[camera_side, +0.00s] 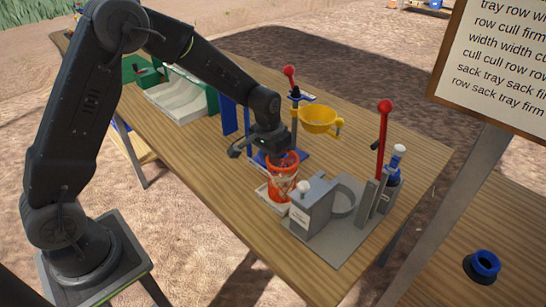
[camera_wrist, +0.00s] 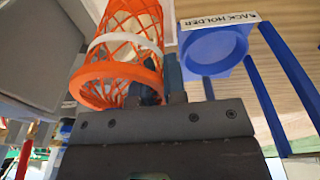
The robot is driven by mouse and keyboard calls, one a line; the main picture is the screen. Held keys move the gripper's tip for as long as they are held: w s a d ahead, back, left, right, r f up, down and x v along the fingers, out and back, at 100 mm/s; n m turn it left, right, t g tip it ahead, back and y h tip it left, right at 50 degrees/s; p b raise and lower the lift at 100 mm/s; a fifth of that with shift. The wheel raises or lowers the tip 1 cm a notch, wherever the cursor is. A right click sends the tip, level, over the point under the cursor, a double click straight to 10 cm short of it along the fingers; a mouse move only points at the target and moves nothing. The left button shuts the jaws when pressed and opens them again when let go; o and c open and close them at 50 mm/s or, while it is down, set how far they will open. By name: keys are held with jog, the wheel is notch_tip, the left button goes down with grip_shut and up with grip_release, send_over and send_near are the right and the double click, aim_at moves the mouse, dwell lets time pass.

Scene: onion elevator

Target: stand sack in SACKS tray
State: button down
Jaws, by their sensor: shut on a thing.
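The sack (camera_side: 283,180) is an orange mesh tube with a red-orange rim, and it stands roughly upright in the side view. In the wrist view the sack (camera_wrist: 116,62) shows a white band and pale contents. My gripper (camera_side: 276,152) is at the sack's rim and is shut on it; its fingers (camera_wrist: 170,82) are partly hidden by the mesh. A small white tray (camera_side: 262,192) lies under and beside the sack; I cannot tell if the sack's bottom touches it. No SACKS label is readable.
A grey machine (camera_side: 318,205) with a red-knobbed lever (camera_side: 382,145) stands close right. A yellow funnel (camera_side: 318,119) is behind. The front-left tabletop is clear.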

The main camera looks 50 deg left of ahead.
jog(key=shift+f, duration=0.1)
jog(key=c, duration=1.2)
grip_release()
jog(key=r, duration=0.3)
jog(key=s+r, duration=0.1)
jog(key=r, duration=0.7)
jog(key=shift+s, duration=0.15)
jog(key=s+r+t, duration=0.2)
jog(key=s+r, duration=0.8)
jog(key=s, duration=0.7)
jog(key=s+t, duration=0.1)
jog(key=s, duration=0.3)
jog(key=s+t, duration=0.1)
jog(key=s, duration=0.3)
jog(key=shift+d+f, duration=0.35)
jog(key=shift+f, duration=0.05)
